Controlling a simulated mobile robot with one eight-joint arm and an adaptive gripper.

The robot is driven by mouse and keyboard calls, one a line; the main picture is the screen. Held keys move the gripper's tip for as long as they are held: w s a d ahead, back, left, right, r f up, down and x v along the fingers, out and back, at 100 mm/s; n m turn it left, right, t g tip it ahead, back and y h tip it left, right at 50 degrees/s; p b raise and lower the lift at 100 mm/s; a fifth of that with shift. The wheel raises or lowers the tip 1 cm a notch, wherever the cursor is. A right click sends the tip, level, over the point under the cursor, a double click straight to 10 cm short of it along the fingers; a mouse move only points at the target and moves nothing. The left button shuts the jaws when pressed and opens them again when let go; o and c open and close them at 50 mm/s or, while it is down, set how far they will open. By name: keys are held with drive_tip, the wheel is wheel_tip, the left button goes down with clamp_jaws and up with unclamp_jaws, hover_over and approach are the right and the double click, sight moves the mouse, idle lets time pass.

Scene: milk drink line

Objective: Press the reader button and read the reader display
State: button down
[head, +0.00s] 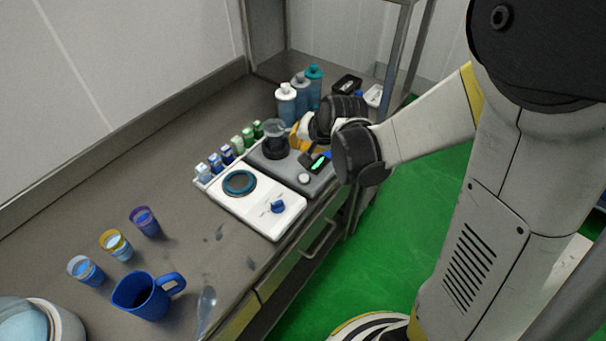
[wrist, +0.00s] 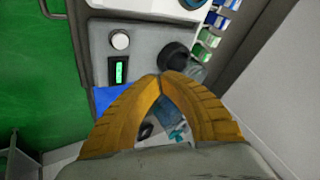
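The reader is a grey unit (head: 318,184) on the bench, also seen in the wrist view (wrist: 147,33). Its round white button (wrist: 120,40) lies above its dark display (wrist: 118,72), which is lit green with characters too small to read. In the head view the button (head: 304,178) and green display (head: 319,163) show at the unit's near side. My gripper (wrist: 161,76) has its yellow fingertips together with nothing between them. The tips are apart from the button, to the right of and below the display in the wrist view.
A dark round holder with a clear cup (head: 275,130) stands on the reader's far side. A white stirrer-like plate (head: 262,207) with a blue knob adjoins it. Small vials (head: 227,154) line the back, with bottles (head: 286,104) beyond. A blue mug (head: 146,295) and cups stand at front left.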

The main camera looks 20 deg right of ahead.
sight(301, 175)
wheel_tip(301, 175, down, 9)
drive_tip(key=b, duration=0.7)
drive_tip(key=shift+r, duration=0.1)
drive_tip(key=shift+b, duration=0.3)
idle(0.9)
drive_tip(key=shift+f+b, duration=0.35)
drive_tip(key=shift+f, duration=0.1)
drive_tip(key=shift+f+b, duration=0.4)
drive_tip(key=shift+f, duration=0.05)
idle(0.4)
drive_tip(key=shift+r, duration=0.15)
drive_tip(key=shift+r+p, duration=0.7)
drive_tip(key=shift+r, duration=0.1)
